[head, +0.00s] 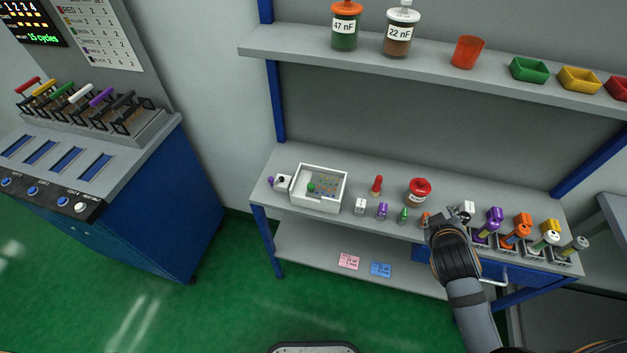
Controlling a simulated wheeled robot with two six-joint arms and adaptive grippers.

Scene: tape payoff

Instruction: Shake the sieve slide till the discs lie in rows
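A white open box (345,190), which looks like the sieve slide, stands at the left end of the bench. A green knob (311,187) rises inside it. Small coloured discs (328,184) lie on its grey floor, too small to tell how they are arranged. My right gripper (461,212) is over the bench front, well to the right of the box, among small items. The wrist hides most of its fingers, so I cannot tell whether it is open or holds anything. My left gripper is not in view.
Small coloured pieces (383,210) and a red-lidded jar (419,191) stand between box and gripper. Several tubes in holders (514,235) fill the bench's right end. An upper shelf (440,72) carries jars and bins. A blue cabinet (165,210) stands left across an open floor gap.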

